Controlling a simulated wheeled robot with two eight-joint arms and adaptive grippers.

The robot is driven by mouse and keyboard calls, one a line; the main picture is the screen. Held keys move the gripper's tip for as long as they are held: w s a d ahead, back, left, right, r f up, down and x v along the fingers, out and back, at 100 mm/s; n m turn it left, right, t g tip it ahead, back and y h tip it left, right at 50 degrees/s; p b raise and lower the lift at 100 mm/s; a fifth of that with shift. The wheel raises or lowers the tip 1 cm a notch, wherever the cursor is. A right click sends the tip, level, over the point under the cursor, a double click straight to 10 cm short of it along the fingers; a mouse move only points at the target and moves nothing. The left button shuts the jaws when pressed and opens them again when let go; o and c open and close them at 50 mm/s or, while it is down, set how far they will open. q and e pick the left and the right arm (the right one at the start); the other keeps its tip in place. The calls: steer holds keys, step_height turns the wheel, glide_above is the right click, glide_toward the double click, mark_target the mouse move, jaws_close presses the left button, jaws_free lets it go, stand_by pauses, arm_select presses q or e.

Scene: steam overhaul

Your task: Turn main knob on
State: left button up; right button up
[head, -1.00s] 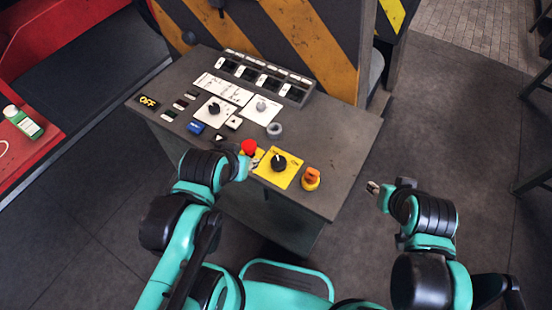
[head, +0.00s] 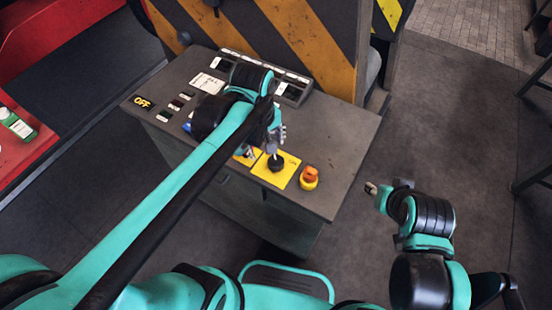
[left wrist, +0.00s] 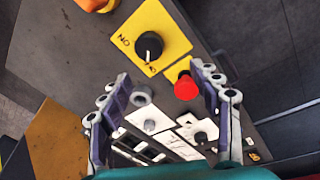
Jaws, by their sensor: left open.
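The main knob (head: 276,162) is a round black knob on a yellow plate (head: 287,174) at the panel's front edge. In the left wrist view the knob (left wrist: 149,45) has a white mark pointing down toward small lettering; upside-down "ON" lettering is beside the knob. My left gripper (head: 276,140) is just behind and above the knob in the head view. In the left wrist view my left gripper (left wrist: 158,74) is open and empty, its fingers apart, with the knob beyond the tips. My right gripper (head: 371,188) is off the panel's right side, its jaws too small to judge.
A red mushroom button (left wrist: 186,87) is close to the left gripper's fingertip. An orange knob (head: 309,175) on a yellow base stands right of the main knob. A grey ring (left wrist: 140,96) and a smaller knob (left wrist: 150,125) are nearby. The panel's right side is bare.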

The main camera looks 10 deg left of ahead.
mark_target(276, 161)
arm_select(q)
steer(key=w+d+n+g, duration=0.1)
steer(key=w+d+f+n, duration=0.1)
steer(key=n, duration=0.1)
steer(key=shift+w+d+f+g, duration=0.15)
steer(key=shift+f+g, duration=0.1)
steer(key=shift+g, duration=0.15)
steer(key=shift+f+b, duration=0.2)
steer(key=shift+b, duration=0.1)
step_height(276, 161, down, 7)
steer(key=b, duration=0.3)
steer(key=shift+f, duration=0.2)
steer(key=c, duration=1.2)
